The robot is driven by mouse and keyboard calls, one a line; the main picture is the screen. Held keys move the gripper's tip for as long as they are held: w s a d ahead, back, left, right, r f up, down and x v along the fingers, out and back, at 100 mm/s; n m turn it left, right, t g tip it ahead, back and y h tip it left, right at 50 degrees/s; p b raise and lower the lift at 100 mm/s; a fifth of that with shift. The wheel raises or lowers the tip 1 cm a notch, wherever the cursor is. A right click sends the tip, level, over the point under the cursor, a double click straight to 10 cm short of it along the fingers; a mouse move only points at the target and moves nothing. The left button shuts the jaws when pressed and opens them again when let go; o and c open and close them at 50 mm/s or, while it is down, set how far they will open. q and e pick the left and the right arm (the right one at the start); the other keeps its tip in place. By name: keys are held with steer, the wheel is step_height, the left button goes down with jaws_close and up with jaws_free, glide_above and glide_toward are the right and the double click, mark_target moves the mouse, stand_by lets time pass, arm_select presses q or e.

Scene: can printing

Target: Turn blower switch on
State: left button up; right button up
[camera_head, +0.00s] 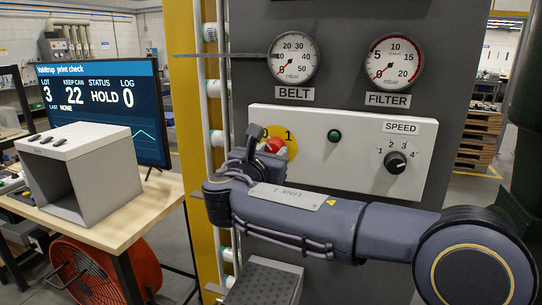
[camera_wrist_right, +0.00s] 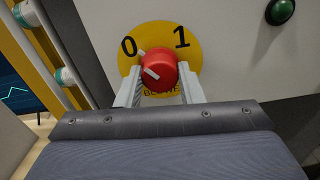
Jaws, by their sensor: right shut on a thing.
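The blower switch is a red knob (camera_head: 275,145) on a yellow disc (camera_head: 291,147) marked 0 and 1, on the white panel. In the right wrist view the red knob (camera_wrist_right: 159,70) sits on its yellow disc (camera_wrist_right: 190,55), with 0 at upper left and 1 at upper right. White marks on the knob lie to its left, toward the 0. My right gripper (camera_head: 264,148) is at the knob; in the wrist view its fingers (camera_wrist_right: 160,88) are shut on it, one each side. The label under the knob is partly hidden. My left gripper is not in view.
Right of the switch are a green indicator (camera_head: 334,136) and a black SPEED knob (camera_head: 396,162). Above are the BELT gauge (camera_head: 293,58) and FILTER gauge (camera_head: 395,61), needles near 0. A yellow post (camera_head: 184,90) stands left; a monitor (camera_head: 105,110) reads HOLD.

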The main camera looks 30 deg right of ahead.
steer(key=shift+m+b, duration=6.55)
steer(key=shift+m, duration=1.85)
steer(key=o, duration=1)
